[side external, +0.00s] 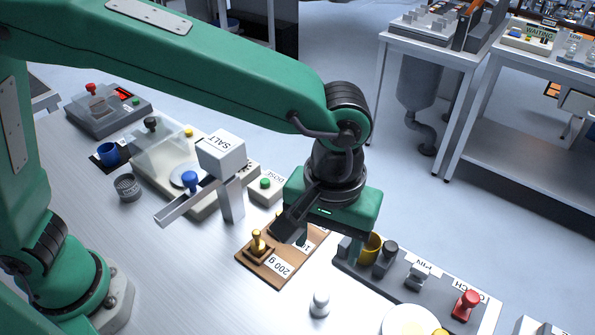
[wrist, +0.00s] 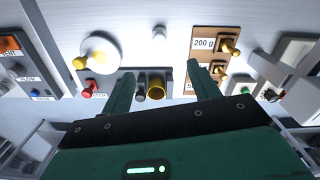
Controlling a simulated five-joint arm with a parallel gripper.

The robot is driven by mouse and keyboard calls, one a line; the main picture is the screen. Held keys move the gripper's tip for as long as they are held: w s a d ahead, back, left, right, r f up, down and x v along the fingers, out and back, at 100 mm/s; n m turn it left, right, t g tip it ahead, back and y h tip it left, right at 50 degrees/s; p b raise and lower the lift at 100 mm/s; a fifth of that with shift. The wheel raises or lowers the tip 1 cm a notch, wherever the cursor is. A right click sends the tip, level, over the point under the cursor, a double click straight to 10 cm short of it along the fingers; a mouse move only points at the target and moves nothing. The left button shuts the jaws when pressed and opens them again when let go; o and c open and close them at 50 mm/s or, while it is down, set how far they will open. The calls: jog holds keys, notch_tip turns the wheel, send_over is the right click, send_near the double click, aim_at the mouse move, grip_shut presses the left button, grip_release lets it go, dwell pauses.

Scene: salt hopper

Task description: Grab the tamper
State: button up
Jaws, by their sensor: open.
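My gripper (side external: 328,243) is open and empty, pointing down over the gap between the grey rack and the wooden weight board. In the wrist view its two green fingers (wrist: 160,73) are spread wide. The yellow cup (wrist: 156,92) appears between the fingers in the wrist view. No readable label marks the tamper, so I cannot tell which piece it is.
The wooden board (side external: 243,256) carries brass weights (side external: 258,243). A small silver knobbed piece (side external: 320,304) stands alone on the table. A round pale plate (side external: 408,322) lies in front of the rack. The SALT hopper (side external: 222,153) and DOSE button box (side external: 265,188) stand behind-left.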

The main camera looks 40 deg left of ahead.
aim_at(322, 294)
notch_tip(322, 294, down, 18)
jog(key=shift+f, duration=0.2)
dwell(0.9)
dwell(0.4)
jog(key=c, duration=1.1)
jog(key=shift+r, duration=0.2)
notch_tip(322, 294, up, 10)
jog(key=shift+f, duration=0.15)
jog(key=shift+w, duration=0.1)
